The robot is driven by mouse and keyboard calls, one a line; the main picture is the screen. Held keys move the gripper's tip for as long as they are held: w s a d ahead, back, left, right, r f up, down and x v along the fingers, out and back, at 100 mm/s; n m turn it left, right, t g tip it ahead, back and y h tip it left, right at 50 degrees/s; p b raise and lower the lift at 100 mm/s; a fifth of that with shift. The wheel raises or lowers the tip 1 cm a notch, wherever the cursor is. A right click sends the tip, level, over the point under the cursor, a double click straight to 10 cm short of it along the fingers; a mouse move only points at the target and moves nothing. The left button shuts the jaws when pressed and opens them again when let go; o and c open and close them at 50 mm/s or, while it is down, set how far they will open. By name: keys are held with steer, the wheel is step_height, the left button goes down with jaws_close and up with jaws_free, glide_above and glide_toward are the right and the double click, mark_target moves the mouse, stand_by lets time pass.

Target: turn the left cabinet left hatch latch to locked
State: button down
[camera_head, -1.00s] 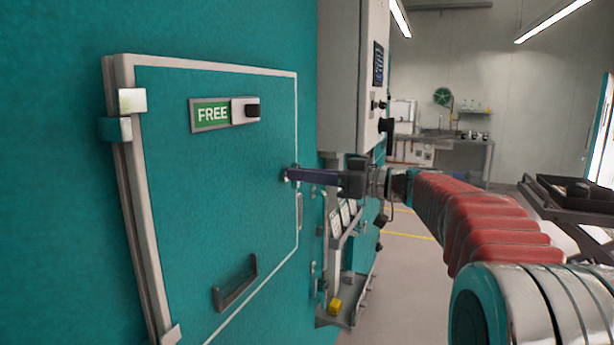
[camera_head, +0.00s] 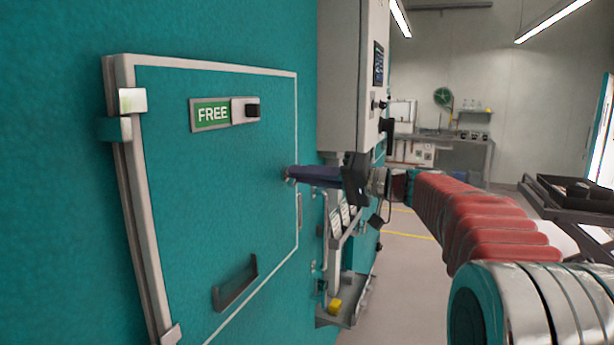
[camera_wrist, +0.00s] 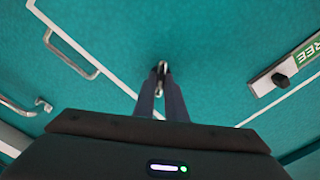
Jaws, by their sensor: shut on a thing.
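The teal hatch (camera_head: 200,190) with a pale frame is closed in the cabinet wall, on the left of the head view. My gripper (camera_head: 290,174) reaches the hatch's right edge. In the wrist view my gripper (camera_wrist: 161,80) is shut on a small metal latch (camera_wrist: 161,68), of which only a little shows between the fingertips. The fingers hide most of the latch, so I cannot tell its exact angle. A green FREE sign (camera_head: 211,114) with a dark slider knob (camera_head: 252,110) sits on the upper part of the hatch.
A dark handle (camera_head: 236,284) sticks out low on the hatch. A grey box (camera_head: 345,80) juts from the wall beyond the hatch. A dark tray (camera_head: 575,192) stands at right. Open floor (camera_head: 405,260) lies beyond my arm.

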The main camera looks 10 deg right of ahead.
steer(key=shift+f+m, duration=0.15)
steer(key=shift+m, duration=1.75)
steer(key=shift+f+m, duration=0.15)
steer(key=shift+m, duration=1.75)
steer(key=c, duration=1.8)
jaws_free()
steer(key=shift+d, duration=0.1)
steer(key=v, duration=1.3)
steer(key=shift+s+d, duration=0.2)
steer(key=shift+d, duration=0.1)
